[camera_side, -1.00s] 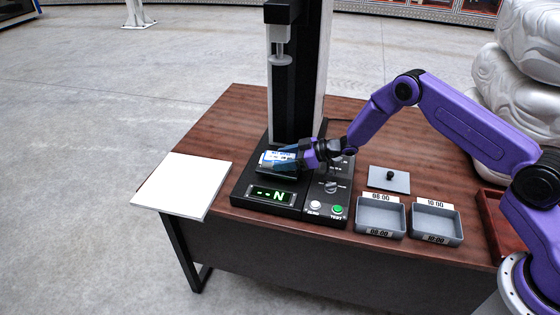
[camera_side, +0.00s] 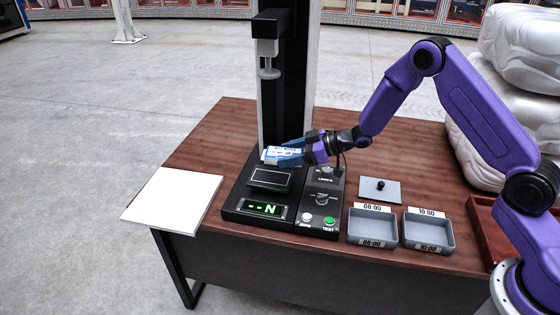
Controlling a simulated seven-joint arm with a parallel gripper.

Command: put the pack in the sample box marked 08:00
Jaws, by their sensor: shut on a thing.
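The pack (camera_side: 283,154), white and blue, is held in my gripper (camera_side: 292,153) above the back of the black test machine. My gripper is shut on it, and its fingers hide part of the pack. The sample box marked 08:00 (camera_side: 373,228) is a grey open tray at the front of the table, to the right of the machine. It looks empty. The sample box marked 10:00 (camera_side: 428,232) stands just right of it and also looks empty.
The test machine (camera_side: 268,222) has a dark plate (camera_side: 270,178), a display and a tall column with a plunger (camera_side: 268,68). A grey lid with a black knob (camera_side: 379,190) lies behind the boxes. A white board (camera_side: 173,200) is at left, a red-brown tray (camera_side: 482,228) at right.

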